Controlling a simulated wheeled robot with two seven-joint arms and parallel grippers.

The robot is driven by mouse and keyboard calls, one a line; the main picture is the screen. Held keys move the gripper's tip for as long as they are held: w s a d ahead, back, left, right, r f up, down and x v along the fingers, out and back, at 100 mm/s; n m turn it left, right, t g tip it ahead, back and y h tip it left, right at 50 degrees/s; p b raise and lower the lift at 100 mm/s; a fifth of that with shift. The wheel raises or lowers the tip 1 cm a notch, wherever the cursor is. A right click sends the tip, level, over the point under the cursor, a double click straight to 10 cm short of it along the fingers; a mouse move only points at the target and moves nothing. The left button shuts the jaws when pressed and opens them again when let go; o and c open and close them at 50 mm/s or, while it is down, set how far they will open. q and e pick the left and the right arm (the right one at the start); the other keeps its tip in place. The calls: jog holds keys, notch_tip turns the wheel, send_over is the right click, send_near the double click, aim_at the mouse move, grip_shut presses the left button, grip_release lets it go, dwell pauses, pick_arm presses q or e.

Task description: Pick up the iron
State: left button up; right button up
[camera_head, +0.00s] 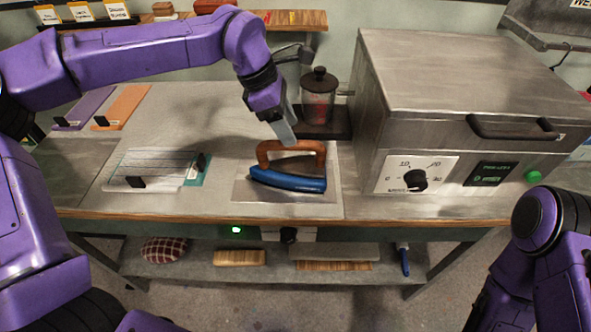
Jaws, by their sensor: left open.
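The iron (288,180) rests on a pale metal plate (245,193) let into the worktop. It has a blue body and a brown arched handle (304,147). My left gripper (287,139) reaches down from the upper left, its fingers just over the top of the handle. The gripper is open; whether a finger touches the handle I cannot tell. Part of the fingers is hidden by the view angle. My right arm shows at the lower right, but its gripper is out of view.
A large grey press (455,75) with a dial stands right of the iron. A lidded jar (319,97) stands just behind it. Purple (84,107) and orange (124,105) boards lie at the back left. The worktop between them is clear.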

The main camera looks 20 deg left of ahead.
aim_at(297, 149)
pick_arm(q)
jog(key=shift+w+d+f, duration=0.15)
jog(key=shift+d+f, duration=0.1)
jog(key=shift+f, duration=0.4)
jog(key=x, duration=0.1)
jog(key=p+x, duration=0.1)
jog(key=x, duration=0.3)
jog(key=shift+s+f, duration=0.35)
jog(key=shift+s, duration=0.05)
jog(key=shift+w+f, duration=0.1)
grip_shut()
jog(key=shift+r, duration=0.2)
